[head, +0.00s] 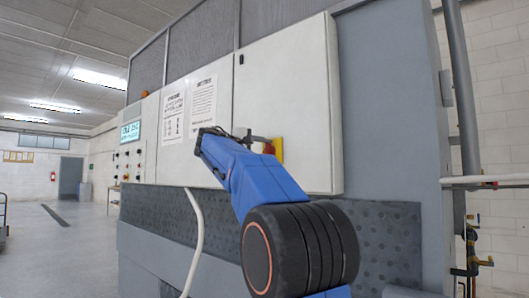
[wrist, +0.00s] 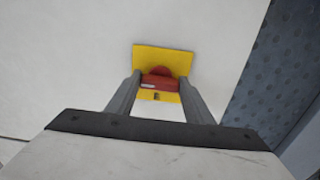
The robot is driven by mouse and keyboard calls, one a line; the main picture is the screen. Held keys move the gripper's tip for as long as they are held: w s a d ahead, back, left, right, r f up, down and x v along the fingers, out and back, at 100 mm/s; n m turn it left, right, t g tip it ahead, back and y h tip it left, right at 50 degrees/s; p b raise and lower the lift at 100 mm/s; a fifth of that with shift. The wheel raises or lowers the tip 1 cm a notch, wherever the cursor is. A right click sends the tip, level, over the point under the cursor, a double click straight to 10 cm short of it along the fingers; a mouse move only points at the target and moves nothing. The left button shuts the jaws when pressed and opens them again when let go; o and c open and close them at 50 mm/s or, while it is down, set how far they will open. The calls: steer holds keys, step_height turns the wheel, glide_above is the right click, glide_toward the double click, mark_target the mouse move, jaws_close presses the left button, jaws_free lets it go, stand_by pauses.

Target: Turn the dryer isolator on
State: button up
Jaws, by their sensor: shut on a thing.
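The dryer isolator is a red rotary handle (wrist: 158,80) on a yellow square plate (wrist: 165,60), fixed to a pale cabinet door. In the wrist view my gripper (wrist: 158,84) has one finger on each side of the red handle and is shut on it.
The pale cabinet door (head: 285,85) stands out from the grey machine body (head: 385,90). A dark dimpled panel (head: 385,235) lies below. A white hose (head: 197,240) hangs at the left. Pipes (head: 461,80) run up the right side. Open floor (head: 50,240) lies far left.

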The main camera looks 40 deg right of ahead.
steer(key=shift+f, duration=0.1)
steer(key=o, duration=1)
steer(key=shift+o, duration=0.2)
steer(key=shift+a, duration=0.1)
steer(key=s+a, duration=0.1)
steer(key=a, duration=1.6)
steer(key=shift+s, duration=0.15)
steer(key=shift+a, duration=0.1)
steer(key=s+a+f+n+t+y, duration=0.1)
steer(key=s+a+f+y, duration=0.15)
steer(key=f, duration=0.75)
steer(key=s+a+f+n+t+y, duration=0.1)
steer(key=s+a+f+y, duration=0.2)
steer(key=f, duration=0.6)
steer(key=s+a+f+t+y, duration=0.1)
steer(key=s+f+y, duration=0.3)
steer(key=f, duration=0.6)
steer(key=s+a+f+m+y, duration=0.1)
steer(key=s+a+f+y, duration=0.1)
steer(key=s+a+f, duration=0.4)
steer(key=s+a+f+m+y, duration=0.1)
steer(key=s+a+f+y, duration=0.2)
steer(key=f, duration=1.1)
steer(key=s+a+f+y, duration=0.3)
steer(key=s+a+f, duration=0.5)
steer(key=s+f, duration=0.1)
steer(key=shift+s+a+f+m, duration=0.2)
steer(key=shift+a+f+m, duration=0.15)
steer(key=shift+f, duration=0.5)
